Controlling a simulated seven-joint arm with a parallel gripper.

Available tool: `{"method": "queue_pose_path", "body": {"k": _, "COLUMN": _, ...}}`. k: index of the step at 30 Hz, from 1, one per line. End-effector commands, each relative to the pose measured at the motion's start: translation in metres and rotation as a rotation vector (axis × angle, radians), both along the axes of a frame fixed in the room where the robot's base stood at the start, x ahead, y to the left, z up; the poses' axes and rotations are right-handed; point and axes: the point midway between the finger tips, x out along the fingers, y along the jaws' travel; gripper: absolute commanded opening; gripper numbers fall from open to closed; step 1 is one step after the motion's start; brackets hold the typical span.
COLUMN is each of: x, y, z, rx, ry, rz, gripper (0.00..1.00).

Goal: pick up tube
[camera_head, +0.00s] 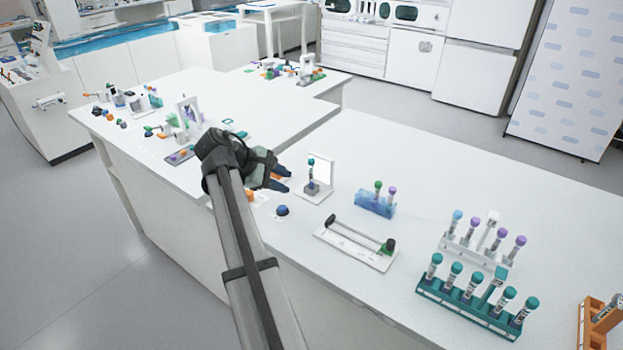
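A tube with a teal cap (311,165) stands upright in a small grey holder (312,188) in front of a white upright panel. My gripper (286,179) is just left of this tube, apart from it in the picture. Its fingers look spread, with an orange patch showing between them; I cannot tell whether that patch is held or lies behind. Other tubes stand in a blue block (375,204), a white rack (466,252), and a teal rack (455,303).
A dark blue round piece (282,210) lies on the white bench below my gripper. An orange holder (597,325) stands at the right edge. Small lab items crowd the bench at the left. The bench's back right (480,165) is clear.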

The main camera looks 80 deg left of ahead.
Motion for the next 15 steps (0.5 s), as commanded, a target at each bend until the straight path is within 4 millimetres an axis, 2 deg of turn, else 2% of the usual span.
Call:
{"method": "queue_pose_path", "body": {"k": 5, "x": 0.061, "y": 0.002, "z": 0.018, "rx": 0.02, "ry": 0.004, "rz": -0.07, "gripper": 0.34}}
{"method": "queue_pose_path", "body": {"k": 9, "x": 0.113, "y": -0.001, "z": 0.043, "rx": 0.049, "ry": 0.009, "rz": -0.129, "gripper": 0.34}}
{"method": "queue_pose_path", "body": {"k": 15, "x": 0.168, "y": -0.007, "z": 0.073, "rx": 0.085, "ry": 0.052, "rz": -0.189, "gripper": 0.34}}
